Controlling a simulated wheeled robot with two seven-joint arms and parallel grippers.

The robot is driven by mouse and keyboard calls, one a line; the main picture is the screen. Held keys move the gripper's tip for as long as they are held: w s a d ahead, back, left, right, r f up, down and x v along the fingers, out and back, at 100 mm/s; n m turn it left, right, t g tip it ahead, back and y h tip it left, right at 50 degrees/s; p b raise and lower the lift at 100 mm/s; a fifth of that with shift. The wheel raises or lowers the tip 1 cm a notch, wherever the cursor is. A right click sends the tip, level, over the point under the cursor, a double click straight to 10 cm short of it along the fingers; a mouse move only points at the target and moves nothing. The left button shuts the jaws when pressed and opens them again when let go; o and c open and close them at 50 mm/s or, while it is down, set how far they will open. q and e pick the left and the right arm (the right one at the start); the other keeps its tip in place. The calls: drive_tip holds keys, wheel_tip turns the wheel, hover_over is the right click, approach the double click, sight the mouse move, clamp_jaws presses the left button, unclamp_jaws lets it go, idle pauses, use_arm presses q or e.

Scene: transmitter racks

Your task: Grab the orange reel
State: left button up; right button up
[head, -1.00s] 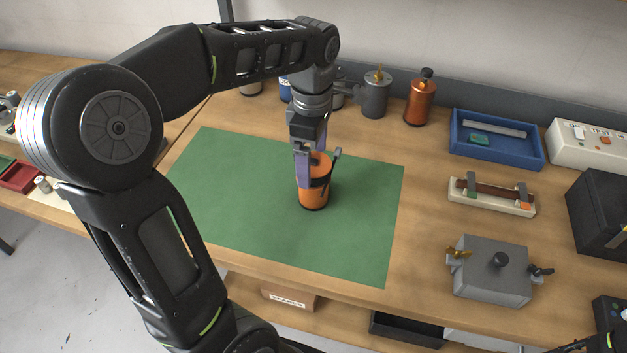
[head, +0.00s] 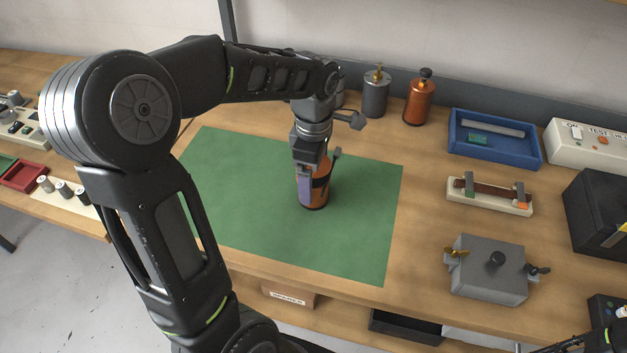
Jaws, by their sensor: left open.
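The orange reel (head: 318,196) stands upright on the green mat (head: 250,215). It is an orange cylinder with a dark band and a dark base. My left gripper (head: 310,192) is open and points down over the reel. One pale purple finger lies in front of the reel's left side. The other finger is mostly hidden, so I cannot tell whether the fingers touch it. The gripper covers much of the reel's top. My right gripper does not show.
A copper-coloured canister (head: 419,100) and a grey canister (head: 376,95) stand behind the mat. A blue tray (head: 455,135), a cream fuse holder (head: 480,200) and a grey box with knobs (head: 488,275) are to the right. The mat around the reel is clear.

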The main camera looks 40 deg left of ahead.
use_arm(q)
drive_tip(key=shift+c, duration=0.5)
drive_tip(key=c, duration=1.7)
wheel_tip(320, 180, up, 10)
drive_tip(key=shift+r+b, duration=0.1)
drive_tip(key=shift+b, duration=0.45)
